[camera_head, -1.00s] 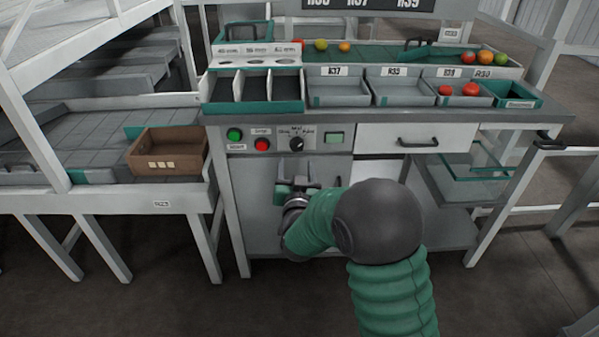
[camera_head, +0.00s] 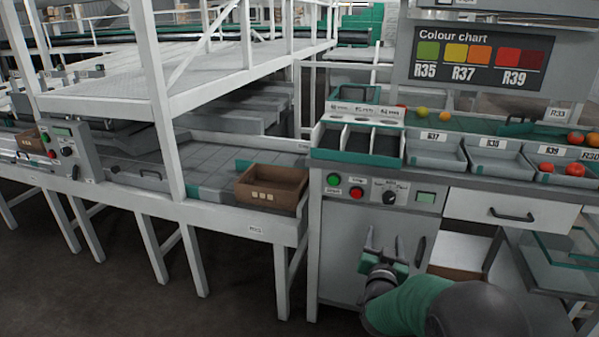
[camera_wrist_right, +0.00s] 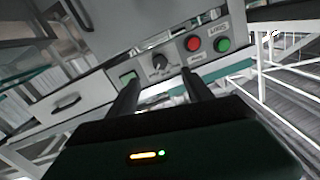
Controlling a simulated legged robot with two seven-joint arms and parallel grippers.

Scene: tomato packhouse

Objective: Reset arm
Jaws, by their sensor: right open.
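My right gripper (camera_head: 381,240) is in front of the lower cabinet door of the grading bench, below the control panel. Its two fingers stand apart and nothing is between them. In the right wrist view the fingers (camera_wrist_right: 160,92) point up toward the panel with its red button (camera_wrist_right: 193,44), green button (camera_wrist_right: 222,45) and dark knob (camera_wrist_right: 159,62). The green sleeve of my right arm (camera_head: 405,303) comes in from the bottom right. My left gripper is not in view.
A brown crate (camera_head: 301,209) sits on the conveyor left of the bench. Tomatoes (camera_head: 575,170) lie in a grey bin at right. A drawer with a handle (camera_head: 512,216) is shut. A glass-sided green-edged tray (camera_head: 560,250) sticks out at lower right. Dark floor lies open at lower left.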

